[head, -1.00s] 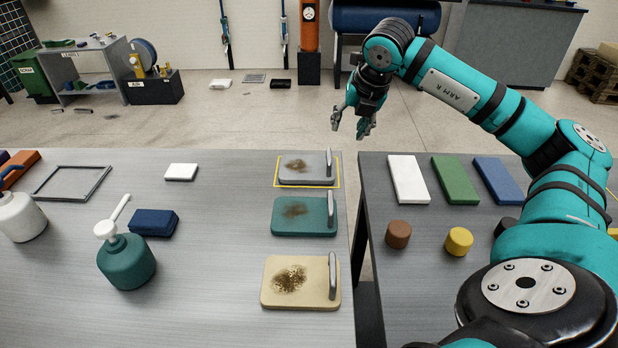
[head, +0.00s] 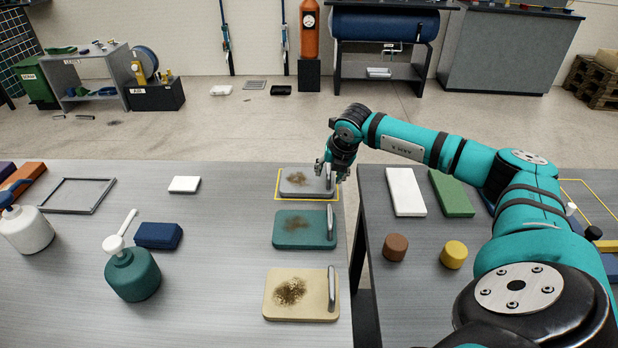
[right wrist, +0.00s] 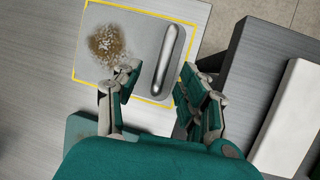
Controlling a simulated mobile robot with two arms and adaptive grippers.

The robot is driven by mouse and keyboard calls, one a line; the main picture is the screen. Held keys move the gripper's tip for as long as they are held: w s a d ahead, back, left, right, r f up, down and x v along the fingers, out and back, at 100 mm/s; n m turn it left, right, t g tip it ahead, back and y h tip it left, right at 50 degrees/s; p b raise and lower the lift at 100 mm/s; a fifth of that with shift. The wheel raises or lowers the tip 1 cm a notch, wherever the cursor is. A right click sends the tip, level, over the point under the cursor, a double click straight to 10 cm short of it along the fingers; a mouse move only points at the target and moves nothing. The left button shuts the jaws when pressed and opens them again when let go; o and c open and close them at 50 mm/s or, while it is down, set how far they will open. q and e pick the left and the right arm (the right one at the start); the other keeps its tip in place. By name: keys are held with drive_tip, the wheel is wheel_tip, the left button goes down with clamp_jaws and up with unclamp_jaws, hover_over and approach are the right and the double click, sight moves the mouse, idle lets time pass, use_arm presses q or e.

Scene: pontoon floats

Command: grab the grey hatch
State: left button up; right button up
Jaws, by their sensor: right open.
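The grey hatch (head: 298,182) lies flat inside a yellow outline at the far right of the left table, with a brown stain on it. It also shows in the right wrist view (right wrist: 140,45). Its upright bar handle (right wrist: 167,58) is on its right side. My right gripper (head: 332,172) is over the hatch's right end. In the right wrist view, its open fingers (right wrist: 157,84) lie either side of the handle's near end, apart from it. My left gripper is not in view.
A teal hatch (head: 297,229) and a beige hatch (head: 290,290) lie nearer in the same column. A gap separates the left table from the right table, which holds a white block (head: 405,192), a green block (head: 450,193) and brown and yellow cylinders.

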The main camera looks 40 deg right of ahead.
drive_tip(key=shift+x, duration=0.8)
clamp_jaws()
drive_tip(key=shift+r, duration=0.15)
